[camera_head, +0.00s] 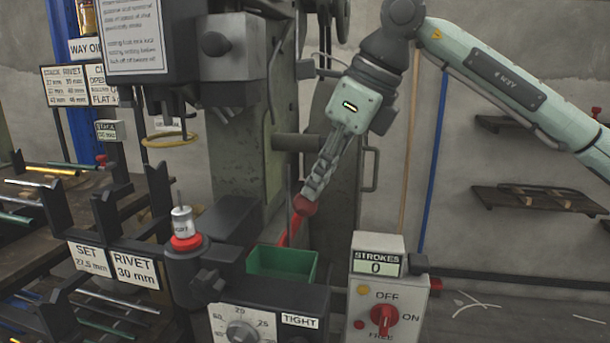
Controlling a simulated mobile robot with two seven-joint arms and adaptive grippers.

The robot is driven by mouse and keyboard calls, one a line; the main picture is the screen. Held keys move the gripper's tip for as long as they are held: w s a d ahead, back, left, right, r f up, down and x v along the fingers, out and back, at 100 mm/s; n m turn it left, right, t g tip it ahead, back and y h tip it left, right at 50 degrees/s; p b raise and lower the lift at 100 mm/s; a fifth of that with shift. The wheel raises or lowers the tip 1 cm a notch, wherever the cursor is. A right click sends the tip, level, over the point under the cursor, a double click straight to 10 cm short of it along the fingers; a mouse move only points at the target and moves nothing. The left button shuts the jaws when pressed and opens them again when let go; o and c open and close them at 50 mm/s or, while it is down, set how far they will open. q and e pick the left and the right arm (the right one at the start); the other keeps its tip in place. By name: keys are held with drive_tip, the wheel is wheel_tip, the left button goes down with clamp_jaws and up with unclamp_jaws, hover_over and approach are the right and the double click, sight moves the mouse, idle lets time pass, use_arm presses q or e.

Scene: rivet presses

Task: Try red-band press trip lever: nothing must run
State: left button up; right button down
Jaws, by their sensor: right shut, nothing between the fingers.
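The press (250,150) fills the middle of the view, dark grey and green. A red trip lever (293,225) with a round red knob rises beside its green tray. My right gripper (309,192) reaches down from the upper right, shut, with its fingertips at the lever's knob. It looks in contact, but I cannot be sure. A red band (186,242) rings the base of a small metal cylinder at the front. The switch box (376,290) has a red rotary knob (384,319) with OFF, ON and FREE marks. Its counter (376,268) reads STROKES 0. My left gripper is out of view.
A green tray (282,264) sits in front of the lever. A dial panel (243,328) marked TIGHT is at the front. Racks with rods (40,185) and labels RIVET 30 mm (134,271) stand left. Wall shelves (530,200) are at right.

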drive_tip(key=shift+f, duration=0.1)
drive_tip(key=d, duration=0.1)
drive_tip(key=s+d+r, duration=0.1)
drive_tip(key=shift+s+d, duration=0.1)
drive_tip(key=shift+d, duration=0.25)
drive_tip(key=shift+r, duration=0.15)
drive_tip(key=v, duration=1.1)
drive_tip(key=shift+d+r, duration=0.15)
drive_tip(key=shift+r, duration=0.2)
